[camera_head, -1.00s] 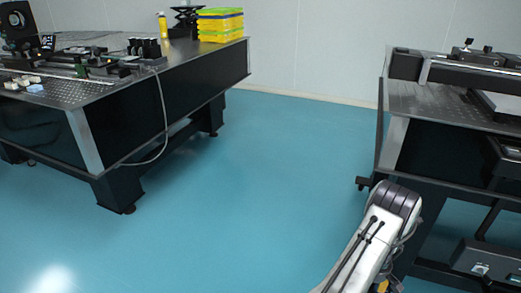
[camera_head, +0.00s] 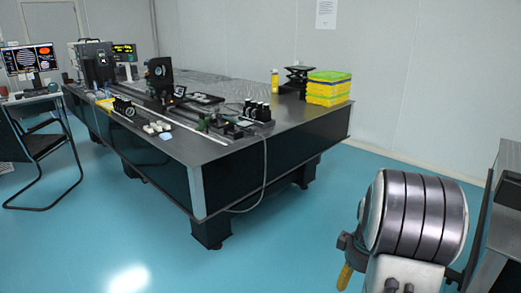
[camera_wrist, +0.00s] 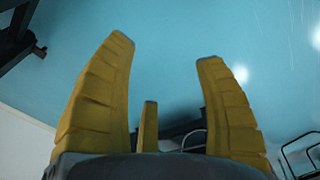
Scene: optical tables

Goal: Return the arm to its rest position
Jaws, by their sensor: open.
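My gripper (camera_wrist: 165,50) shows in the wrist view with its yellow fingers spread apart and nothing between them. Behind the fingers is mostly blue floor. In the head view, my arm's banded grey joint is raised at the lower right. One yellow finger (camera_head: 345,277) shows just left of it; the rest of my gripper is hidden behind the arm. The gripper is clear of both tables.
A large black optical table (camera_head: 240,150) with several instruments stands at the left and middle. Yellow and green trays (camera_head: 328,88) sit at its right end. Another table (camera_head: 503,235) edges in at the far right. A chair (camera_head: 38,165) stands at the left. Blue floor (camera_head: 290,240) lies open between the tables.

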